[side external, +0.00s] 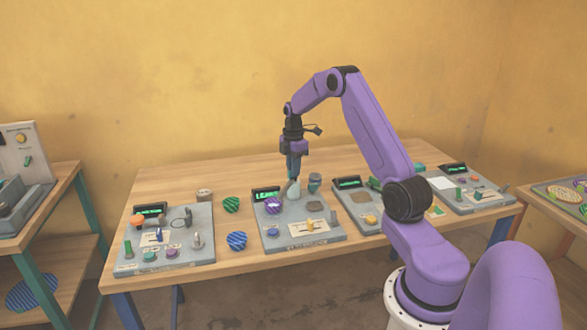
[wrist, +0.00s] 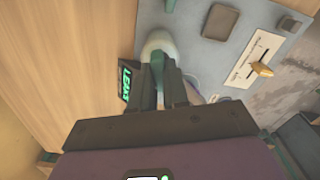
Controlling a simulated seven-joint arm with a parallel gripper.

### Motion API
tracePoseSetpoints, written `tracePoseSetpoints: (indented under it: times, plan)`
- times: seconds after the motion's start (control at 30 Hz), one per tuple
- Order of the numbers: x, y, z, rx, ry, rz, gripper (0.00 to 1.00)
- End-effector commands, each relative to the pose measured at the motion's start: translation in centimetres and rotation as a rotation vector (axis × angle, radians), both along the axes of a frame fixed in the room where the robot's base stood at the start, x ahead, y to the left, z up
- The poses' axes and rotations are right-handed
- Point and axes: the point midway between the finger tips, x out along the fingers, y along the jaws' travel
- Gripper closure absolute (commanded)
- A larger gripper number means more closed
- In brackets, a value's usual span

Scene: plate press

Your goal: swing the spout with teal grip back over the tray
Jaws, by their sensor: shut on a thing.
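My gripper (side external: 294,174) points down at the second panel from the left in the side view. In the wrist view my gripper (wrist: 168,80) is shut on the spout's teal grip, which is mostly hidden between the dark fingers. A pale rounded body (wrist: 158,45), apparently part of the spout, shows just beyond the fingertips; it also shows in the side view (side external: 295,190). A small brown square pad (wrist: 220,22), possibly the tray, lies on the grey panel to the right of the fingers, apart from the pale body. The spout's exact direction is hidden.
The grey panel (side external: 300,234) has a lit display (side external: 266,193), a yellow slider (wrist: 262,69), a purple striped ball (side external: 273,205) and a grey-green post (side external: 315,182). Other panels stand on both sides. Green (side external: 231,204) and blue (side external: 236,240) striped balls lie on the wood to the left.

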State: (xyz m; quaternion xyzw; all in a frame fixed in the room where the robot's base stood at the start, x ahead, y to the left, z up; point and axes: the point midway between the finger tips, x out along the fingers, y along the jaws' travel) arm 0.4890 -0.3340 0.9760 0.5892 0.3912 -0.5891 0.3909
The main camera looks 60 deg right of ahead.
Motion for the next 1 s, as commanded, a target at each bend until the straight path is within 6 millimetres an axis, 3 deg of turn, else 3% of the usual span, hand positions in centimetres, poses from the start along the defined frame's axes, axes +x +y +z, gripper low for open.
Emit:
tracePoseSetpoints:
  times: [1.0]
  plan:
    - [0.04,-0.01,0.13,-0.001,-0.001,0.942,1.00]
